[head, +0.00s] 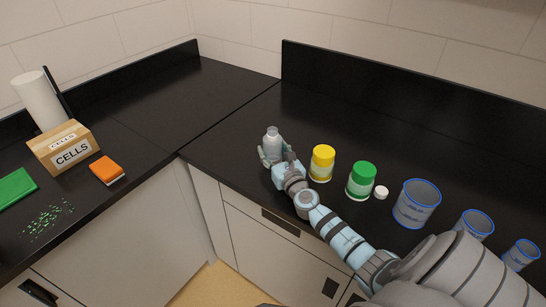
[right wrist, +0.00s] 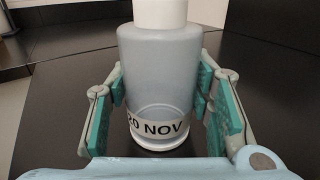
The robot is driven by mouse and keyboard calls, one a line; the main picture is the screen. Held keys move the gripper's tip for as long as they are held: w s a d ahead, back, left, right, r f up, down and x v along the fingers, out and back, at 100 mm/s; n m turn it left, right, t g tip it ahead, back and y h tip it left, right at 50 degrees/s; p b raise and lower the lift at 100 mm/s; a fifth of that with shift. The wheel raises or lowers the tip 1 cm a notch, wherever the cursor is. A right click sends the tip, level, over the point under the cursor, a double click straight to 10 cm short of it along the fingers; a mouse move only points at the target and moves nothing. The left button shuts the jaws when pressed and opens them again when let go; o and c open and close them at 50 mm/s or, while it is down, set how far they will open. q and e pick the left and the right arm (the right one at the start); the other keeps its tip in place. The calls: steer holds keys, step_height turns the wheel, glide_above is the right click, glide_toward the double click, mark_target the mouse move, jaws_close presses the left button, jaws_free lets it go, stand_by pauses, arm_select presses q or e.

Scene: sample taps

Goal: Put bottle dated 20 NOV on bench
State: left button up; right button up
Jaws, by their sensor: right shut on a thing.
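The grey bottle (head: 272,142) with a white cap is upright between the fingers of my right gripper (head: 273,156), at the left part of the right-hand black bench (head: 235,135). In the right wrist view the bottle (right wrist: 158,75) carries a label reading "20 NOV" (right wrist: 157,127). The pads of my right gripper (right wrist: 160,105) are on both sides of it, shut on it. Its base shows low in the wrist view; I cannot tell whether it touches the bench. My left gripper is not in view.
To the right stand a yellow-capped jar (head: 322,162), a green-capped jar (head: 361,181), a small white cap (head: 381,192) and blue-rimmed beakers (head: 416,204). A CELLS box (head: 62,148), an orange block (head: 107,170) and a paper roll (head: 38,100) are at left. The bench behind the bottle is clear.

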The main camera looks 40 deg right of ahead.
steer(key=shift+r, duration=0.2)
steer(key=shift+w+f, duration=0.1)
steer(key=shift+f, duration=0.2)
steer(key=o, duration=1.5)
steer(key=shift+c, duration=0.2)
steer(key=shift+r, duration=0.1)
steer(key=shift+r, duration=0.2)
steer(key=shift+s, duration=0.3)
steer(key=p+v, duration=0.1)
steer(key=v, duration=1)
steer(key=shift+s+a+r, duration=0.1)
steer(key=shift+s, duration=0.15)
